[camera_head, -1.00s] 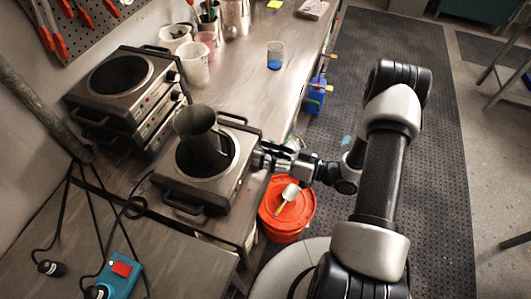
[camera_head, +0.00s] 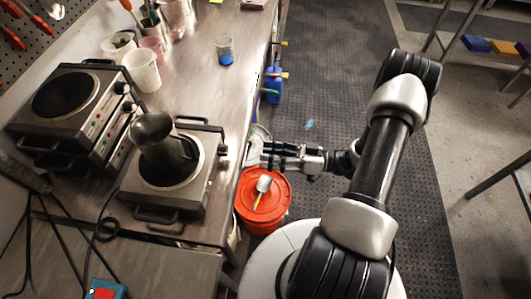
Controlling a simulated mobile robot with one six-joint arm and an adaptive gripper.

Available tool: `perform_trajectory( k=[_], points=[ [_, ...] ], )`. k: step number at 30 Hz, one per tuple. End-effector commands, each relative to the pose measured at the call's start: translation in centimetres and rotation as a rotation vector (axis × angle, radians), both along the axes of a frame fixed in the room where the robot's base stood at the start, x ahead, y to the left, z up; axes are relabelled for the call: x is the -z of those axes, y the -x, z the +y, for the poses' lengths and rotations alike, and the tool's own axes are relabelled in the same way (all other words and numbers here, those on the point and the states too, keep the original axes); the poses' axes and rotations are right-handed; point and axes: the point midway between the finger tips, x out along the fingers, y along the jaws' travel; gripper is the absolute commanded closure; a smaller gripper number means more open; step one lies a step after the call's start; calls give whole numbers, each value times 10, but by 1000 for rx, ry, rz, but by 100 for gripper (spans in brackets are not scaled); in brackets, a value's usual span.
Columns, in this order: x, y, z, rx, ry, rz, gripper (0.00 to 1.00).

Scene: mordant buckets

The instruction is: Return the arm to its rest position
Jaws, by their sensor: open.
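My arm reaches in from the lower right, bent at a raised elbow. My gripper (camera_head: 270,154) points left, open and empty, beyond the right edge of the metal bench.
A second hot plate (camera_head: 93,123) sits at the left. White and pink tubs and a blue-filled beaker (camera_head: 225,52) stand further back on the bench. A blue container (camera_head: 273,85) is beside the bench. The dark floor mat (camera_head: 330,70) is largely clear.

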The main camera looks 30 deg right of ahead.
Motion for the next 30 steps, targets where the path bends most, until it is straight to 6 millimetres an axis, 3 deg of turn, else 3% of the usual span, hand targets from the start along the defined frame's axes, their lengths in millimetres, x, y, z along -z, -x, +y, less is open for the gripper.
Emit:
perform_trajectory(
  k=[14, 17, 23, 27, 30],
  points=[
    [0, -5, -1, 4, 27, 1, 50],
    [-2, -25, -6, 29, 137, 10, 50],
    [-25, -97, -38, 171, 553, 53, 50],
    [-66, -134, -64, 317, 813, 96, 50],
    [-105, -147, -78, 431, 955, 139, 50]
  ],
)
